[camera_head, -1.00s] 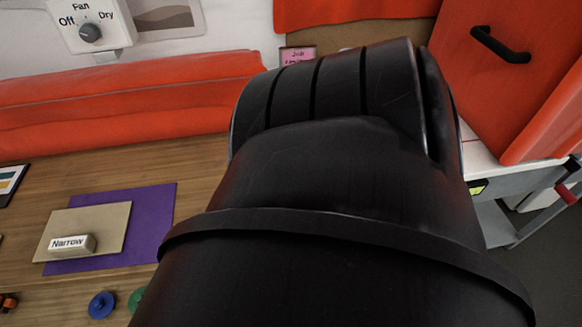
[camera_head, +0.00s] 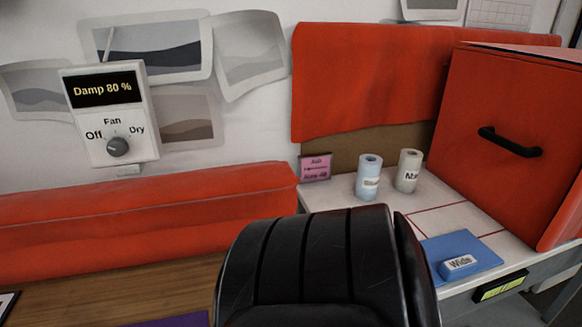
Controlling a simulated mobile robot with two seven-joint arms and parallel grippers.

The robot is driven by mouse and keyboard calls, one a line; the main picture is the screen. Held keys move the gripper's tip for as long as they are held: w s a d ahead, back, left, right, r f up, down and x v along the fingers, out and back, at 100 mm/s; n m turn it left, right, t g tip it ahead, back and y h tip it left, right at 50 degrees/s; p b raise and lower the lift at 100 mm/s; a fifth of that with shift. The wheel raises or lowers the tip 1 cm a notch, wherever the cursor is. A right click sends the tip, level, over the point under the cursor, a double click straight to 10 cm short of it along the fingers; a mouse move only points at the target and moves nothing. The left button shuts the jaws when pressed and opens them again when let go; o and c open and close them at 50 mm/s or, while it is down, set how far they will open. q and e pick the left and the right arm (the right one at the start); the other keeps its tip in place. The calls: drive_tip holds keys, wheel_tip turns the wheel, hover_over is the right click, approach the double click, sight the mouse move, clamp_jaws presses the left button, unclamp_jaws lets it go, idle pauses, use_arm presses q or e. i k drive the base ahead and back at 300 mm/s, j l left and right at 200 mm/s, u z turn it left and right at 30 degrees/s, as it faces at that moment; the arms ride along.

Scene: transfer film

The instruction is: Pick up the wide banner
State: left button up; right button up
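A small blue block labelled "Wide" (camera_head: 459,265) rests on a blue sheet (camera_head: 484,247) on the white worktop (camera_head: 432,194) at the right. Nothing in view is plainly a banner; I cannot tell whether the blue block or sheet is part of it. Neither of my grippers shows.
A pale blue roll (camera_head: 368,184) and a grey roll (camera_head: 408,172) stand upright on the worktop. A red box with a black handle (camera_head: 510,142) stands at right. A dial panel reading "Damp 80 %" (camera_head: 104,104) hangs at left.

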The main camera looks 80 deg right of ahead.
sight(452, 257)
drive_tip(key=z, duration=1.55)
